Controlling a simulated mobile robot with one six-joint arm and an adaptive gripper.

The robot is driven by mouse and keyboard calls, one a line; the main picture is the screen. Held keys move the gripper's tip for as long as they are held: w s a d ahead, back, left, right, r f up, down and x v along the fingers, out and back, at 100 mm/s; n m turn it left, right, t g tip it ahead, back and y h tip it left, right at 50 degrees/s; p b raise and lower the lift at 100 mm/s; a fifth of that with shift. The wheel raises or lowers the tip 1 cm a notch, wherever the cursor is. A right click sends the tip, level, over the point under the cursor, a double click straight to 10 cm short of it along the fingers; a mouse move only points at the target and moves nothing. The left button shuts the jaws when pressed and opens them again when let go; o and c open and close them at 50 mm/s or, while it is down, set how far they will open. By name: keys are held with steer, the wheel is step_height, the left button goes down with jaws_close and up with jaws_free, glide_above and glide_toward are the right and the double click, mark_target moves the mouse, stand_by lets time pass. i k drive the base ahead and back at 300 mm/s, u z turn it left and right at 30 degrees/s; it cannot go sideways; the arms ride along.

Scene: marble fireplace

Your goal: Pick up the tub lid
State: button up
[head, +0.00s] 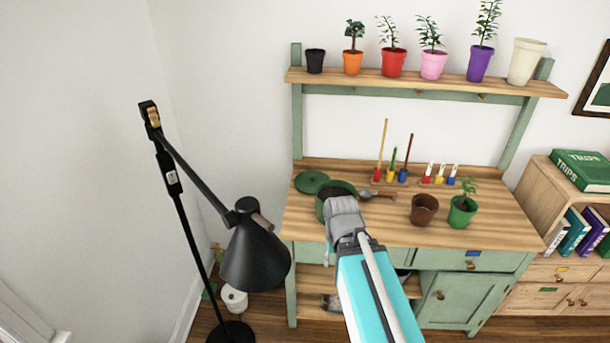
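The tub lid (312,182) is a round dark green disc with a small knob. It lies on the left part of the wooden bench top (400,228), just behind and left of the green tub (322,207). The tub stands open, with dark contents partly showing. My gripper (341,203) is in front of the tub in the picture and covers part of its right side. It appears apart from the lid, to its lower right. Its fingertips are hidden behind its grey body, so I cannot see whether it is open or shut.
A trowel (378,194) lies right of the tub. A brown pot (424,209) and a potted plant (463,211) stand further right. Several small tools stand at the back. A black floor lamp (256,258) stands left of the bench. A shelf (420,83) holds several pots above.

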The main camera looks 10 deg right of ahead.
mark_target(307, 182)
steer(key=i, duration=1.1)
steer(key=z, duration=0.05)
